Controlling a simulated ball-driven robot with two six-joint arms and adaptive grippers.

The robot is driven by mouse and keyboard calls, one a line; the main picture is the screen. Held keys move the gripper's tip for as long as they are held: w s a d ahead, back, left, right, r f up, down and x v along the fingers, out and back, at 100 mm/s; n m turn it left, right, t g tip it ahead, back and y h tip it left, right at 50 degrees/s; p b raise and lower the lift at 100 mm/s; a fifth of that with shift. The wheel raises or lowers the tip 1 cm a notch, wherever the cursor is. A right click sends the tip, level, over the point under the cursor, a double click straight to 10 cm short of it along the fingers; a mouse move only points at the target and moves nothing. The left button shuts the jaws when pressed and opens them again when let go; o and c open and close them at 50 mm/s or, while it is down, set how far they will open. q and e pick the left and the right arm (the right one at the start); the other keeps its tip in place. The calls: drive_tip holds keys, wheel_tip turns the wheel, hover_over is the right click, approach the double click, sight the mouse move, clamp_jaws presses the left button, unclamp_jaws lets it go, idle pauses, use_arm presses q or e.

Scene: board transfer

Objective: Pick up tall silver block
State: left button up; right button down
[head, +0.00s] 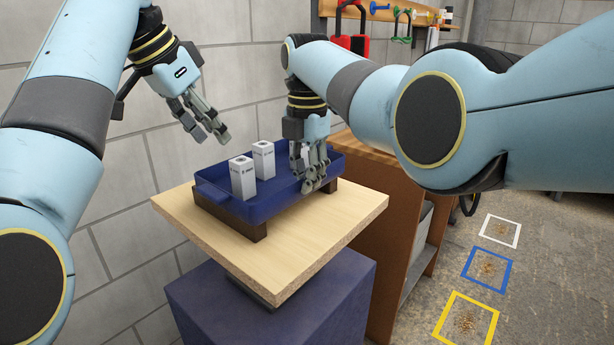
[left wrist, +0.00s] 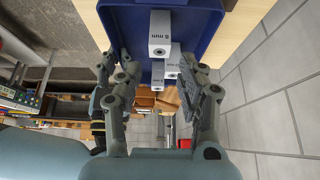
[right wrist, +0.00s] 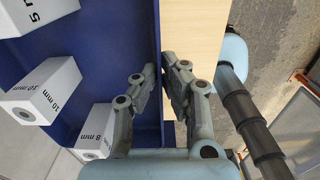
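Several pale silver-grey upright blocks stand in a blue tray (head: 214,198). The head view shows a front block (head: 242,180) and one behind it (head: 263,160); another is mostly hidden behind my right gripper. The right wrist view shows blocks marked 5 mm (right wrist: 32,14), 10 mm (right wrist: 42,90) and 8 mm (right wrist: 97,130). The left wrist view shows a block marked 8 mm (left wrist: 166,32) between and beyond the fingers.
The tray rests on dark wooden supports on a light wooden board (head: 310,238), above a blue pedestal (head: 270,310). A brick wall stands close at left. A brown cabinet (head: 400,250) is close at right. The board's front part is clear.

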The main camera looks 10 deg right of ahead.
sight(252, 174)
idle(0.3)
use_arm(q)
drive_tip(key=o, duration=0.3)
drive_tip(key=shift+w+d+f, duration=0.1)
drive_tip(key=shift+d+f, duration=0.1)
drive_tip(key=shift+d, duration=0.15)
drive_tip(key=shift+o, duration=0.6)
drive_tip(key=shift+w+d+f, duration=0.15)
drive_tip(key=shift+d+f, duration=0.05)
drive_tip(key=shift+d, duration=0.25)
drive_tip(key=shift+t+h, duration=0.3)
drive_tip(key=x, duration=0.6)
drive_tip(key=shift+w+d+f, duration=0.1)
drive_tip(key=shift+w+f, duration=0.05)
drive_tip(key=shift+f, duration=0.2)
drive_tip(key=shift+a+x, duration=0.2)
drive_tip(key=shift+x, duration=1.1)
drive_tip(key=shift+a+x, duration=0.15)
drive_tip(key=shift+x, duration=1.2)
